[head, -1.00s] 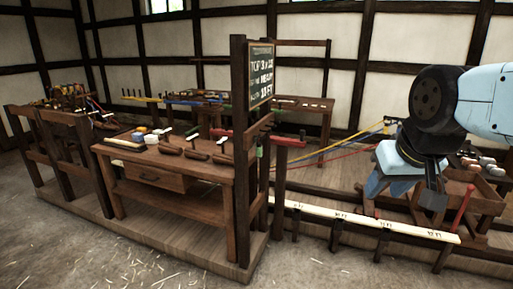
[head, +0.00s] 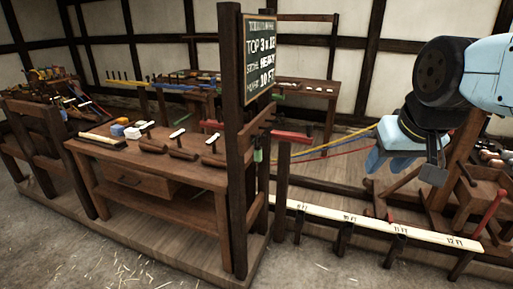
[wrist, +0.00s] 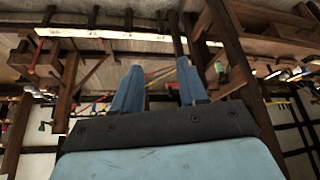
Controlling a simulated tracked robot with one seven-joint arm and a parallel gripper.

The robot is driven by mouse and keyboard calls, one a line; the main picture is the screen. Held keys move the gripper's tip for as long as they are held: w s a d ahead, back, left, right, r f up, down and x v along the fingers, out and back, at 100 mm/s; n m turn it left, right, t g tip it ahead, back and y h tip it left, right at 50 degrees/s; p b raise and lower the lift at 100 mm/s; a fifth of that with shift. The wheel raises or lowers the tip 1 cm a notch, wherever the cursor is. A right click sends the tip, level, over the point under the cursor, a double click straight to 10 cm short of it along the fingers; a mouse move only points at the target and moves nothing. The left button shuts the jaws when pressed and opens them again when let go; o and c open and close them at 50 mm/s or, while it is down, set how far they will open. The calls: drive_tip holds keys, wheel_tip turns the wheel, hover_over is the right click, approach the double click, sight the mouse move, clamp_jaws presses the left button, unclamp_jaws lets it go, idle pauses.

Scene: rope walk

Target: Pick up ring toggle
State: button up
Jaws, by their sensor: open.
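I cannot pick out the ring toggle for certain. Several small wooden pieces with pale tops lie on the workbench (head: 150,203) in the head view, such as this one (head: 183,153), and they are too small to tell apart. My gripper is high at the right of the head view, well away from the bench top. In the wrist view my gripper (wrist: 158,76) shows two blue fingers spread apart with nothing between them. That view looks upside down.
A dark post with a chalkboard (head: 259,58) stands at the bench's right end. A red-topped post (head: 293,137) is beside it. A long pale board marked in feet (head: 383,224) runs along the right. A wooden crate (head: 480,188) is far right. Straw-strewn floor in front is clear.

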drive_tip(key=shift+w+d, duration=0.1)
drive_tip(key=o, duration=0.3)
drive_tip(key=shift+w, duration=0.3)
drive_tip(key=shift+o, duration=0.5)
drive_tip(key=w+f+n+t+h, duration=0.1)
drive_tip(key=w+f+t, duration=0.1)
drive_tip(key=w, duration=1)
drive_tip(key=shift+d+f+n, duration=0.15)
drive_tip(key=shift+f+n, duration=0.15)
drive_tip(key=shift+f, duration=0.2)
drive_tip(key=n+t+y, duration=0.6)
drive_tip(key=t+y, duration=0.1)
drive_tip(key=y, duration=0.4)
approach(258, 150)
drive_tip(key=d+f+x, duration=0.1)
drive_tip(key=x, duration=0.8)
drive_tip(key=shift+w+f+y, duration=0.2)
drive_tip(key=shift+w+y, duration=0.1)
